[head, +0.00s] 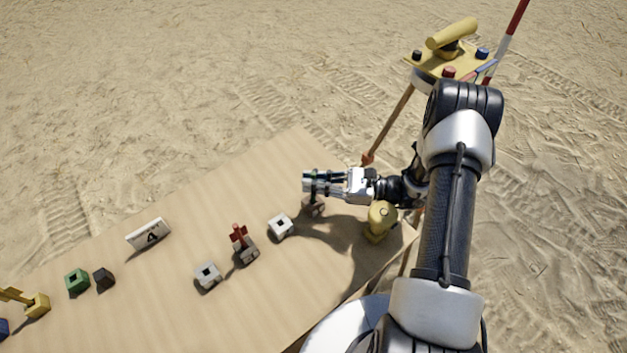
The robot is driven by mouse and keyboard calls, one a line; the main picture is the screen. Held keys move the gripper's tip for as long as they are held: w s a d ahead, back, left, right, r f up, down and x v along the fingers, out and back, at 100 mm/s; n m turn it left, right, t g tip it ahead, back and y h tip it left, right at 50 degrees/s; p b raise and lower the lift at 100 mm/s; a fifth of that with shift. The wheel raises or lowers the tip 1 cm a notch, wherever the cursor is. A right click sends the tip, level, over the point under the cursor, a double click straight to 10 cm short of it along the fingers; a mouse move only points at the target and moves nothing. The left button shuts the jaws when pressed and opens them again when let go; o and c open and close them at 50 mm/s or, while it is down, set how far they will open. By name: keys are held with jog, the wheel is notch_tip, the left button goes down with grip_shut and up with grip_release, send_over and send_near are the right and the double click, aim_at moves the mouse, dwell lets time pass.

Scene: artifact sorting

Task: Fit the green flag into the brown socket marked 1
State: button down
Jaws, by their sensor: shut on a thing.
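My gripper (313,182) is above the right part of the table, its fingers pointing left. It is shut on a small dark green thing (309,176), which looks like the green flag; the fingers hide most of it. A brownish block (313,209), perhaps a socket, is just below the fingers and partly covered by them. I cannot tell whether the held thing touches it. I see no mark 1 on any block; a white card (149,234) farther left reads 4.
Two pale sockets (281,226) (208,275) and a red flag (239,236) in a block stand left of my gripper. A yellow object (380,222) stands near the right edge. Green (77,281), black (103,278) and yellow (38,306) blocks are far left. A tripod (388,125) stands behind.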

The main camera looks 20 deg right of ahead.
jog(key=shift+f+b, duration=0.4)
jog(key=shift+f, duration=0.2)
jog(key=c, duration=1.6)
grip_release()
jog(key=v, duration=1.2)
jog(key=shift+s, duration=0.1)
